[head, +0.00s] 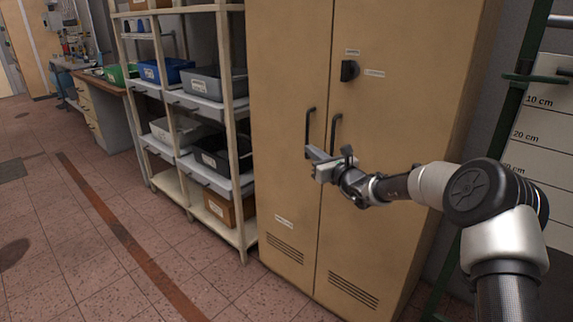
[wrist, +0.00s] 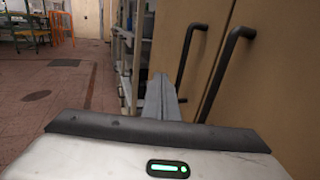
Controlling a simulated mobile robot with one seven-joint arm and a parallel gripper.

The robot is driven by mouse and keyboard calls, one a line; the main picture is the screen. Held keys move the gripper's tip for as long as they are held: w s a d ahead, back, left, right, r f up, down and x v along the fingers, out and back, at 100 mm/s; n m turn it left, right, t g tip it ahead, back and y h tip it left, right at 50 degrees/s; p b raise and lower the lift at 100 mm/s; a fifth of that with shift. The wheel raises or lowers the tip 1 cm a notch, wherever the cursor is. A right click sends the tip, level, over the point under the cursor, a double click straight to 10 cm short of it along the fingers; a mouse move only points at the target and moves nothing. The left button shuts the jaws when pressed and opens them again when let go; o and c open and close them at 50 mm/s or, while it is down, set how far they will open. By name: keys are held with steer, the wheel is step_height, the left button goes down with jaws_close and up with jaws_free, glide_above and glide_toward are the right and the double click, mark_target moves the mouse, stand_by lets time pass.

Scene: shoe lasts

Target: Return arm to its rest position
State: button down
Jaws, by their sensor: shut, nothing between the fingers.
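My gripper (head: 309,151) is shut and empty, held out in front of the tan two-door cabinet (head: 392,110) in the head view. In that view it overlaps the area by the two dark door handles, the left one (head: 308,126) and the right one (head: 335,133). In the wrist view the closed grey fingers (wrist: 160,98) point along the cabinet front. The left handle (wrist: 187,55) and right handle (wrist: 226,70) stand to the right of the fingers there, apart from them. Both cabinet doors look closed.
A shelf rack (head: 236,160) with several bins stands left of the cabinet. A workbench (head: 103,112) is further back left. A green-framed measuring board (head: 540,130) is at the right. The tiled floor (head: 120,270) at the left is clear. An orange stool (wrist: 62,22) is far off.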

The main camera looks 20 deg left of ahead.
steer(key=s+a+p, duration=0.1)
steer(key=s+a, duration=0.2)
steer(key=s, duration=0.5)
steer(key=s+r+n+g+y, duration=0.2)
steer(key=s+r+n+g, duration=0.2)
steer(key=s+r+n, duration=0.45)
steer(key=s+d+r+n+g+h, duration=0.2)
steer(key=s+d+n+g, duration=0.3)
steer(key=s+n, duration=0.65)
steer(key=s+d+f+n+t+h, duration=0.15)
steer(key=s+d+h, duration=0.25)
steer(key=s+d, duration=0.5)
steer(key=s+d+f+n+h, duration=0.1)
steer(key=s+d+n+h, duration=0.3)
steer(key=d, duration=0.9)
steer(key=s+d+f+n+t+h, duration=0.1)
steer(key=s+d+h, duration=0.4)
steer(key=s+d, duration=0.45)
step_height(320, 180, up, 24)
steer(key=w+d+p, duration=0.1)
steer(key=d+p, duration=0.1)
steer(key=p, duration=2.1)
steer(key=shift+d+f, duration=0.2)
steer(key=shift+d, duration=0.1)
